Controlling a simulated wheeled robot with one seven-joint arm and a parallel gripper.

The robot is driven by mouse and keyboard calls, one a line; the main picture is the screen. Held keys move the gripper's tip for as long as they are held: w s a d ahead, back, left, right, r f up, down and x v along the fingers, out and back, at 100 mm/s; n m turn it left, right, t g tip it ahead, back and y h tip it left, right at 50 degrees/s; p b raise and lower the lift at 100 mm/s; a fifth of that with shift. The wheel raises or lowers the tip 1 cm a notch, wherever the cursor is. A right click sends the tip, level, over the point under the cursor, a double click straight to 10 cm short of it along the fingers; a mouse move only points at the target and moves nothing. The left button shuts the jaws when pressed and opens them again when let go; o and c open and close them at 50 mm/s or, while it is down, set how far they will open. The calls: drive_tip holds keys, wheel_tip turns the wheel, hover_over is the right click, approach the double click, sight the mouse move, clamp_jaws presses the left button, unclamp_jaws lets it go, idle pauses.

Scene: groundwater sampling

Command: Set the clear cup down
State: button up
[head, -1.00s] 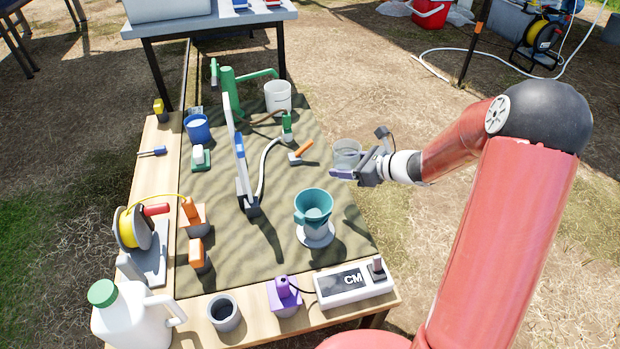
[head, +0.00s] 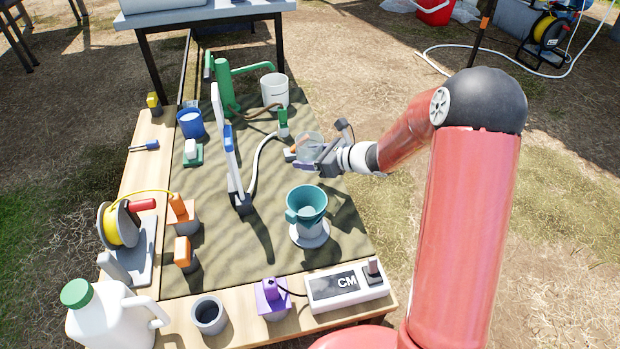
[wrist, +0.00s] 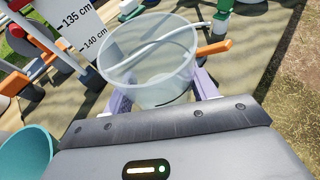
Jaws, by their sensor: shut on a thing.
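The clear cup (head: 309,146) is a see-through, upright cup held in my gripper (head: 316,163). In the wrist view the cup (wrist: 150,62) stands between the two pale purple fingers, and my gripper (wrist: 160,98) is shut on it. The cup is over the right part of the sand-coloured mat (head: 275,257). The wrist view looks through the cup to a hose and the mat; I cannot tell how high its base is above the mat.
A teal funnel (head: 306,202) on a stand is in front of the cup. An orange-handled tool (wrist: 214,48) lies just behind it. A white measuring board (wrist: 72,25) stands to the left. A green pump (head: 224,85) and white bucket (head: 274,90) are farther back.

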sight(310, 183)
drive_tip(key=shift+f+b, duration=0.35)
drive_tip(key=shift+f, duration=3.2)
drive_tip(key=shift+f, duration=0.15)
drive_tip(key=o, duration=1)
drive_tip(key=shift+o, duration=0.2)
drive_tip(key=shift+r, duration=0.25)
drive_tip(key=v, duration=1.2)
drive_tip(key=shift+f+p, duration=0.2)
drive_tip(key=shift+p, duration=0.1)
